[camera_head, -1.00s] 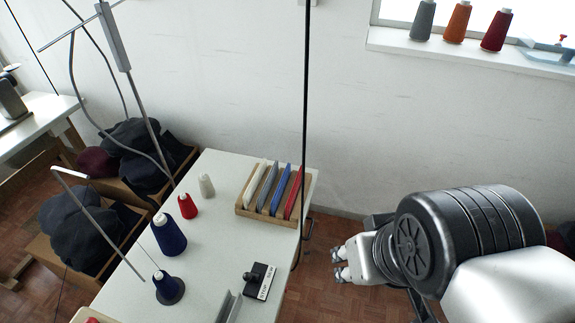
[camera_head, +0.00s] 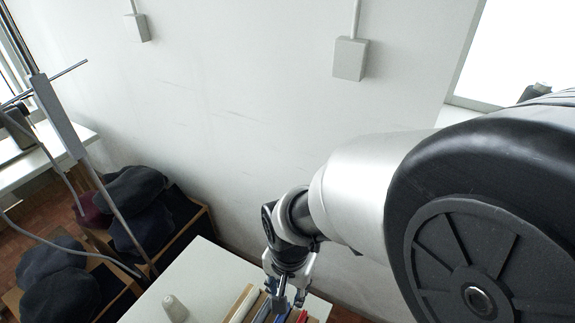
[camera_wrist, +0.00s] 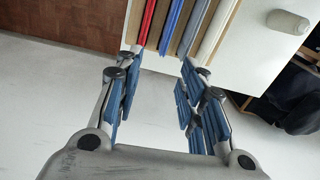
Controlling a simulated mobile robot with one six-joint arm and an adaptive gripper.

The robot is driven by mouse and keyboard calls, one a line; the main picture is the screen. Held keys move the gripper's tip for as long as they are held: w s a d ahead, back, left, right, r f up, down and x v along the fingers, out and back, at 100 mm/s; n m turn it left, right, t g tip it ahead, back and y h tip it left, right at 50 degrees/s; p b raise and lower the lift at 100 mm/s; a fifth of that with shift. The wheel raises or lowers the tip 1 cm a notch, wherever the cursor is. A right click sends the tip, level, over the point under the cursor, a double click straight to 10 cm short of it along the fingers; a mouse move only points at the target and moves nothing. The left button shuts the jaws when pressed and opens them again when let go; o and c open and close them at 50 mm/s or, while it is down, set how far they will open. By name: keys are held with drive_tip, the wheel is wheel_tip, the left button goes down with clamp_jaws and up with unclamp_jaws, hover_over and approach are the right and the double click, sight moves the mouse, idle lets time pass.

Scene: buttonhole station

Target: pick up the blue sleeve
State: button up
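The blue sleeve (camera_wrist: 171,26) stands in a wooden rack (camera_wrist: 128,33) between a red sleeve (camera_wrist: 148,20) and a grey sleeve (camera_wrist: 193,28). A white sleeve (camera_wrist: 218,30) is at the other end. My gripper (camera_wrist: 160,78) is open, with a clear gap between its blue-padded fingers. In the wrist view the blue sleeve lies just beyond the fingertips, roughly in line with the gap; nothing is held. In the head view my gripper (camera_head: 287,290) is above the rack and hides part of the sleeves, and the picture's bottom edge cuts off the rack.
The white table (camera_head: 205,275) carries the rack. A cream thread cone (camera_head: 175,308) stands left of it and also shows in the wrist view (camera_wrist: 288,22). Wooden boxes with dark cloth (camera_head: 140,225) stand on the floor at left. A wall (camera_head: 240,120) is behind.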

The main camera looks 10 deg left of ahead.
approach(277, 322)
drive_tip(key=shift+m, duration=0.3)
drive_tip(key=f+b, duration=0.1)
drive_tip(key=f, duration=0.1)
drive_tip(key=f+b, duration=0.3)
drive_tip(key=f, duration=0.1)
drive_tip(key=shift+s+a, duration=0.15)
drive_tip(key=shift+s, duration=0.25)
drive_tip(key=f+b, duration=0.1)
drive_tip(key=f, duration=0.1)
drive_tip(key=w+f+b, duration=0.1)
drive_tip(key=f+b, duration=0.1)
drive_tip(key=f, duration=0.1)
drive_tip(key=shift+w+f, duration=0.1)
drive_tip(key=shift+f, duration=0.15)
drive_tip(key=shift+r, duration=0.1)
clamp_jaws()
